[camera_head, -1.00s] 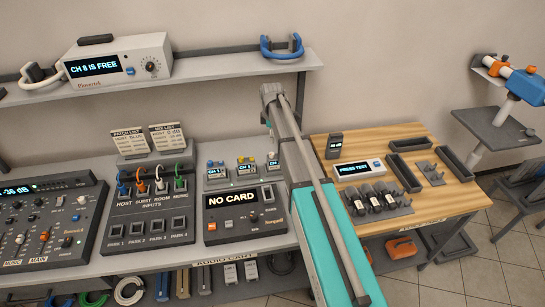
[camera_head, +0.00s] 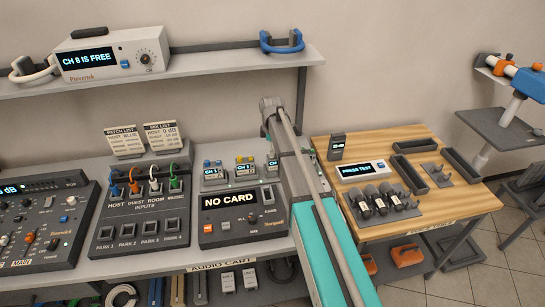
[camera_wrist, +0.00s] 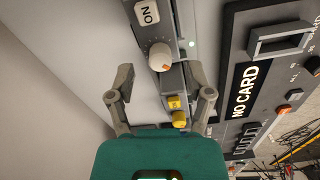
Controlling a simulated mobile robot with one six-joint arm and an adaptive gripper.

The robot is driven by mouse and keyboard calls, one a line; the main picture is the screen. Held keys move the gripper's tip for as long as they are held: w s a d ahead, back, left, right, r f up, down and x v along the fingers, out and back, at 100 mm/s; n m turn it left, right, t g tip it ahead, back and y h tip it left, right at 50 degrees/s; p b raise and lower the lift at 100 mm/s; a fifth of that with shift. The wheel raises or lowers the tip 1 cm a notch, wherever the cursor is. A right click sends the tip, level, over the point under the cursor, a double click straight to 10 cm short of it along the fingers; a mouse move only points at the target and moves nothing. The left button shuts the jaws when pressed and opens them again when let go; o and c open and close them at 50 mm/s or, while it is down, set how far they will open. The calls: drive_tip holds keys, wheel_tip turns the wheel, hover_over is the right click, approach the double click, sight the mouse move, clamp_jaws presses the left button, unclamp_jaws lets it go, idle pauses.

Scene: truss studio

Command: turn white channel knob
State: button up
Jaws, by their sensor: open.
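The fingertips look apart from the knob; exact depth is hard to tell. In the head view, my arm partly covers the rightmost of the small channel units (camera_head: 271,167), and the gripper itself cannot be made out there.
A yellow knob (camera_wrist: 179,118) sits just below the white one in the wrist view. The NO CARD panel (camera_head: 232,218) stands in front of the channel units. The wooden table (camera_head: 435,215) is to the right of my arm. A shelf (camera_head: 200,68) runs above the cart.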

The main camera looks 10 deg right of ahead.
drive_tip(key=shift+f+b, duration=0.75)
drive_tip(key=shift+f, duration=0.3)
clamp_jaws()
drive_tip(key=shift+d, duration=0.2)
drive_tip(key=shift+a, duration=0.15)
